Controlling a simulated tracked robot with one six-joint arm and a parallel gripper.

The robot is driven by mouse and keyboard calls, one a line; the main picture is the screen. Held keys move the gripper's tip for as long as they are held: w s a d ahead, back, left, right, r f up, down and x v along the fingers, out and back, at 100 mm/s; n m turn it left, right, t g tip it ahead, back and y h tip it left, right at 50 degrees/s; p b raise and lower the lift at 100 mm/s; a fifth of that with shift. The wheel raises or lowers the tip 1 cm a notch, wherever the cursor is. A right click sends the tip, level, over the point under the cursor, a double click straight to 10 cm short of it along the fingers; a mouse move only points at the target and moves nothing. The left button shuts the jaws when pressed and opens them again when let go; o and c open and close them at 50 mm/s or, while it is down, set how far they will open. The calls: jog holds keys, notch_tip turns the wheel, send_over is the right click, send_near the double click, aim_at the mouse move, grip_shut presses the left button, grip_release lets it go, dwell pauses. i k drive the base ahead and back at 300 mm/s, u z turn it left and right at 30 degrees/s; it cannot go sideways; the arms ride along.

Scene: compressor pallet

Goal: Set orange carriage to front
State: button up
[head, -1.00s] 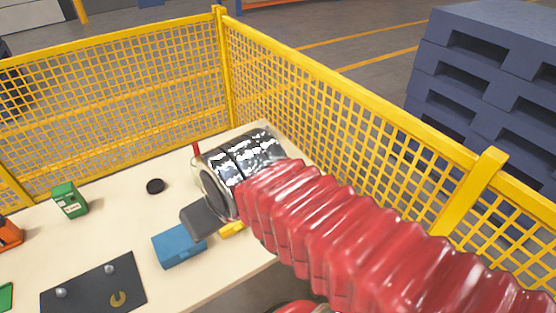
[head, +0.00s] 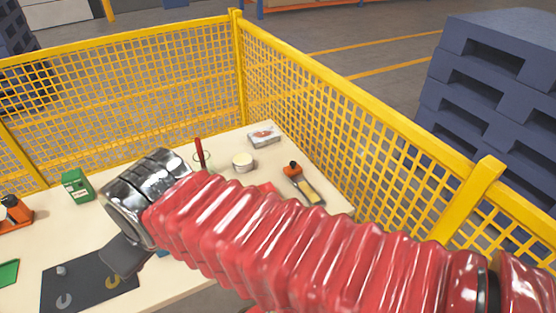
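An orange carriage (head: 293,170) with a dark knob sits at the far end of a short slide rail (head: 310,191) on the right part of the table. My red-sleeved arm passes in front of and to the left of it, not touching it in this view. My gripper (head: 124,257) shows as a dark grey block below the shiny wrist, over the right side of the dark plate at the left. It is well away from the carriage. Its fingertips cannot be made out, so its opening is unclear.
The pale table (head: 230,142) holds a green box (head: 77,186), an orange item (head: 18,213) at the left edge, a dark plate (head: 75,290), a red upright rod (head: 199,153), a round pale tin (head: 243,162) and a small grey box (head: 264,136). Yellow mesh fencing (head: 330,110) stands behind and right.

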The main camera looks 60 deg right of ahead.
aim_at(294, 169)
jog(key=u, duration=0.85)
jog(key=k, duration=0.65)
jog(key=z, duration=1.2)
jog(key=i, duration=0.5)
jog(key=z, duration=0.05)
